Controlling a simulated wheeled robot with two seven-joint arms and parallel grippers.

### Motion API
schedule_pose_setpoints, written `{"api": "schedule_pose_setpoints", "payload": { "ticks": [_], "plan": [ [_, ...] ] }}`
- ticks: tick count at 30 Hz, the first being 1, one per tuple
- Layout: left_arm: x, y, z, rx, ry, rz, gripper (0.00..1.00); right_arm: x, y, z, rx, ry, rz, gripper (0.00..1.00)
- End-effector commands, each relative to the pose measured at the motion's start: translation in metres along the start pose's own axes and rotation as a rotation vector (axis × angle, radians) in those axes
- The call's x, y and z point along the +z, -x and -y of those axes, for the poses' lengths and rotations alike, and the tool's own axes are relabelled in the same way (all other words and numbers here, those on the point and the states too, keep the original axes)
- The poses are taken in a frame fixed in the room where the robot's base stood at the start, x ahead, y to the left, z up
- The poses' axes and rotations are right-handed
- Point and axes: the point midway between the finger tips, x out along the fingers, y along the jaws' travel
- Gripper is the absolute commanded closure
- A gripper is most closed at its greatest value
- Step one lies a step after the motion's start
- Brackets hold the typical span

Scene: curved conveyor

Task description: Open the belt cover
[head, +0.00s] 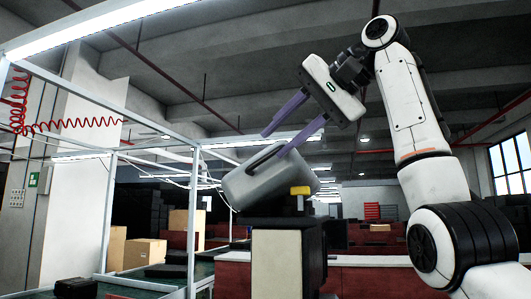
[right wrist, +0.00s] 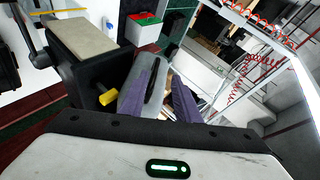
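The belt cover, a grey rounded hood with a dark handle strip (head: 238,189), sits tilted on top of a dark machine post in the head view. It also shows in the right wrist view (right wrist: 131,94). My right gripper (head: 273,144) comes down from the upper right with its two purple fingers apart. One finger reaches the cover's upper edge near the handle, and the other is in the air to its left. I cannot tell whether the finger touches the cover. My left gripper is out of view.
A yellow knob (head: 300,190) sticks out beside the cover. A white metal frame (head: 109,215) and the green conveyor belt (head: 205,268) lie to the left. Cardboard boxes (head: 145,252) stand behind. The air above the cover is open.

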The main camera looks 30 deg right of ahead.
Motion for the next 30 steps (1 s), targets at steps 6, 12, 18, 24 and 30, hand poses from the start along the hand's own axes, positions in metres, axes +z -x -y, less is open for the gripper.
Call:
{"api": "schedule_pose_setpoints", "payload": {
  "ticks": [6, 12, 18, 24, 30],
  "plan": [
    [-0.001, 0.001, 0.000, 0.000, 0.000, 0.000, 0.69, 0.000, 0.031, 0.002, -0.006, 0.000, -0.002, 0.72],
    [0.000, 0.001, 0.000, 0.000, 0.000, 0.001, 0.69, 0.000, 0.037, 0.001, -0.002, 0.000, -0.001, 0.72],
    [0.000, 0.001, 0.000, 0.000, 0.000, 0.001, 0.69, 0.000, 0.036, 0.000, -0.002, 0.000, -0.001, 0.72],
    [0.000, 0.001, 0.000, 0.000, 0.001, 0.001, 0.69, 0.000, 0.036, 0.000, -0.002, 0.000, 0.000, 0.72],
    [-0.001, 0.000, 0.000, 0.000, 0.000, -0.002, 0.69, 0.000, 0.036, 0.000, -0.002, 0.000, -0.001, 0.72]
  ]
}}
